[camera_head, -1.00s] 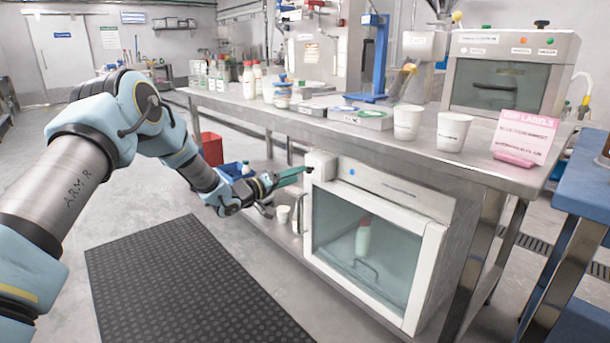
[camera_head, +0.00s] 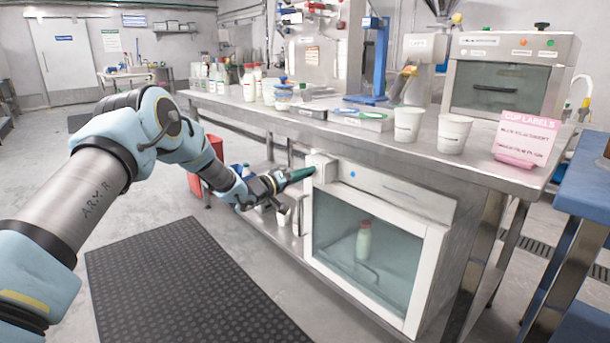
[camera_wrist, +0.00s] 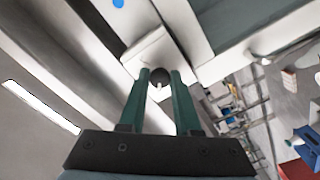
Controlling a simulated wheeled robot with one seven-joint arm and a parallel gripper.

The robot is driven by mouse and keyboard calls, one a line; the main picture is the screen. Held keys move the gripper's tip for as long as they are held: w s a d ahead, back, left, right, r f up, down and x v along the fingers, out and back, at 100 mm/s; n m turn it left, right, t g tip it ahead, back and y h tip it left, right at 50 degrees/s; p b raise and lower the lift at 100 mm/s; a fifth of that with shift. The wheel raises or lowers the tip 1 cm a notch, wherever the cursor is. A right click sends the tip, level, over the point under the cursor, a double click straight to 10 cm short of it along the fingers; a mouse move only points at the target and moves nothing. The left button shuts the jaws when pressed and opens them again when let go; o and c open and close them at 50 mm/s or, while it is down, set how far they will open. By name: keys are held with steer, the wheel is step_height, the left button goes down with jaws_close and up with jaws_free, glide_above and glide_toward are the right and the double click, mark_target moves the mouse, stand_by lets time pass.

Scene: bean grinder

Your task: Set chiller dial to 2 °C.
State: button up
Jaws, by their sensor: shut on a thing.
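The chiller (camera_head: 385,192) is a white cabinet with a glass door under the steel bench, and a bottle (camera_head: 363,240) stands inside it. Its control box (camera_head: 323,165) juts from the upper left corner. In the wrist view the dark round dial (camera_wrist: 160,77) with a pale pointer mark sits on this white box, between my green fingertips. My gripper (camera_head: 311,171) reaches the box from the left; in the wrist view the gripper (camera_wrist: 160,76) is closed on the dial's sides. The dial's scale and its number markings cannot be read.
The steel bench top (camera_head: 340,128) overhangs just above my gripper. It carries white cups (camera_head: 408,124), bottles and a pink label sign (camera_head: 523,137). A red bin (camera_head: 205,165) stands behind my arm. The floor around the dark mat (camera_head: 185,285) is clear.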

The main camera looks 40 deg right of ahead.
jaws_close()
steer(key=shift+m, duration=0.3)
steer(key=m+b, duration=1.4)
steer(key=m, duration=0.9)
steer(key=shift+f+b, duration=0.1)
steer(key=shift+b, duration=0.25)
steer(key=shift+m, duration=0.3)
steer(key=o, duration=0.6)
jaws_free()
